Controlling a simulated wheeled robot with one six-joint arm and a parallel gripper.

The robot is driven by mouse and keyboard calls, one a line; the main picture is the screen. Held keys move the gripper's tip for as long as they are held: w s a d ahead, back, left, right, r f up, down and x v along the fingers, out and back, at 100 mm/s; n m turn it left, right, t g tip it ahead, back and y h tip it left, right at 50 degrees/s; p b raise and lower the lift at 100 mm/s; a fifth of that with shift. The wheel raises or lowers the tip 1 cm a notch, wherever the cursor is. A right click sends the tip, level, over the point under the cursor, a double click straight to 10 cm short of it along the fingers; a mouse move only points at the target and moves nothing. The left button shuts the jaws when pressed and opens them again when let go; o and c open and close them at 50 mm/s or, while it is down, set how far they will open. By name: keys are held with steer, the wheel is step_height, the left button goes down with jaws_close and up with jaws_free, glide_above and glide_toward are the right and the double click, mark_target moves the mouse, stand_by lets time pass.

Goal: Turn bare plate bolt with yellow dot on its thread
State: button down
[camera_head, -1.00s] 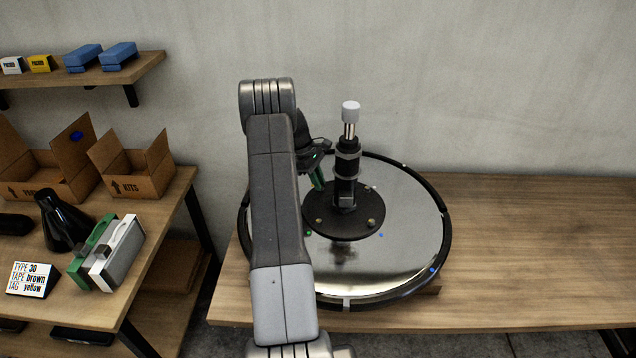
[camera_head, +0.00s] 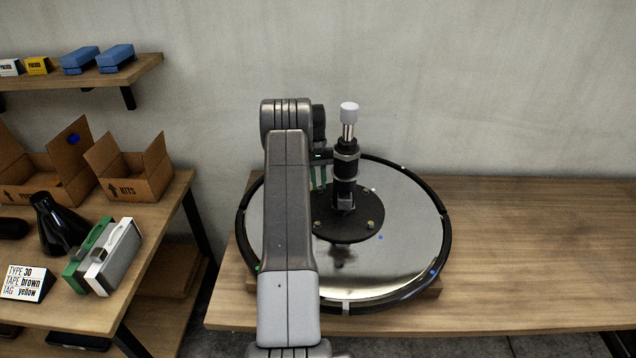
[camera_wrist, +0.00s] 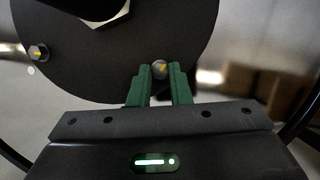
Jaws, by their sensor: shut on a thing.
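The black round plate (camera_head: 345,232) lies on the mirrored disc, with a black column (camera_head: 345,165) standing on it. In the wrist view, my gripper (camera_wrist: 160,76) has its green fingers shut on a plate bolt (camera_wrist: 160,67) at the plate's edge. This bolt has a yellow mark on its end. A second plate bolt (camera_wrist: 38,52), hex-shaped with a yellow mark, sits free at the left. In the head view, my gripper (camera_head: 318,178) points down just left of the column; the bolt it holds is hidden there. Another bolt (camera_head: 371,224) shows at the plate's front right.
The mirrored disc (camera_head: 400,262) with a black rim lies on a wooden bench (camera_head: 540,260), clear at the right. A shelf at left holds open cartons (camera_head: 130,180), a green-and-white case (camera_head: 110,255) and a sign (camera_head: 25,283) reading type 30, tape brown, tag yellow.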

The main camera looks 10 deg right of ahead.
steer(key=m, duration=0.2)
steer(key=m+y, duration=0.1)
steer(key=m, duration=0.1)
steer(key=m+y, duration=0.1)
steer(key=m, duration=0.1)
steer(key=shift+d+m+t, duration=0.3)
steer(key=shift+t, duration=0.1)
steer(key=m+y, duration=0.1)
steer(key=m, duration=0.1)
steer(key=m+t+y, duration=0.1)
steer(key=m, duration=0.2)
steer(key=shift+s+d+b, duration=0.15)
steer(key=shift+s+b, duration=0.05)
steer(key=shift+b, duration=0.1)
steer(key=shift+m+t, duration=0.3)
steer(key=shift+m, duration=0.1)
steer(key=c, duration=1.3)
jaws_free()
steer(key=shift+c, duration=0.2)
steer(key=shift+r, duration=0.1)
steer(key=p+v, duration=1)
steer(key=v, duration=0.3)
steer(key=shift+d+r, duration=0.2)
steer(key=shift+r, duration=0.05)
